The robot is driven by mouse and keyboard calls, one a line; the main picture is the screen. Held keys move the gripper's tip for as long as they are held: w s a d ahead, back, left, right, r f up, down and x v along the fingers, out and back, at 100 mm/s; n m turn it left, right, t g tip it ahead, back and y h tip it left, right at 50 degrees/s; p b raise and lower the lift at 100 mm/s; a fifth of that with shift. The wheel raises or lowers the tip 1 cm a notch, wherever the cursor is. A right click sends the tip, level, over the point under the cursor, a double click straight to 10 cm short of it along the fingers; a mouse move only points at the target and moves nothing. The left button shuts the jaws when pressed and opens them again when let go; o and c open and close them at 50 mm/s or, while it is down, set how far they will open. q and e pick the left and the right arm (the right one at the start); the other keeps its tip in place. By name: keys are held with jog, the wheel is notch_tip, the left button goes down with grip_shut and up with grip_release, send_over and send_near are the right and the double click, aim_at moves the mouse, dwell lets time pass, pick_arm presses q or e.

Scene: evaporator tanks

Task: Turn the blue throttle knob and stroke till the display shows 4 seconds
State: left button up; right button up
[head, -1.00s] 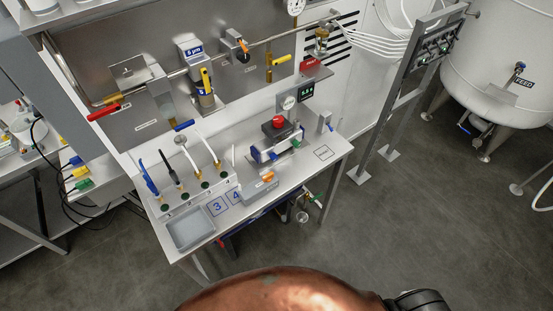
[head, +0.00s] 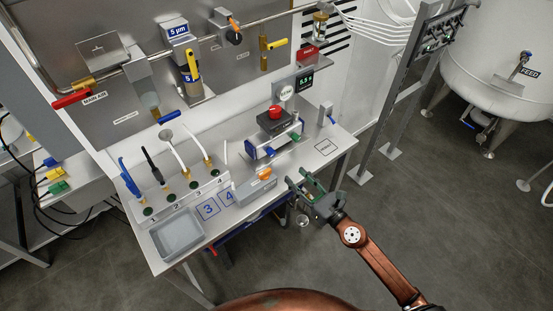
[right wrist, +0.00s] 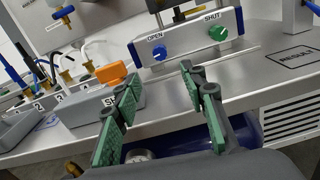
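The blue throttle knob (head: 268,151) is on the front of the small actuator block on the bench, at its left end under the word OPEN. It shows clearly in the right wrist view (right wrist: 158,52). A green knob (right wrist: 221,33) is at the right end, under SHUT. An orange switch (head: 265,173) sits on a grey box in front; in the right wrist view it is left of the fingers (right wrist: 112,73). The display (head: 306,82) is lit green behind the block; its digits are too small to read surely. My right gripper (head: 299,178) is open and empty by the bench's front edge, apart from the knob. My left gripper is not in view.
An outlined label square (head: 325,146) marks clear bench at right. A blue pipe or tank lies under the bench.

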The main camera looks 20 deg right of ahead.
aim_at(274, 154)
jog(key=p+x, duration=0.1)
jog(key=x, duration=1.1)
jog(key=shift+c, duration=0.4)
jog(key=shift+s, duration=0.1)
grip_shut()
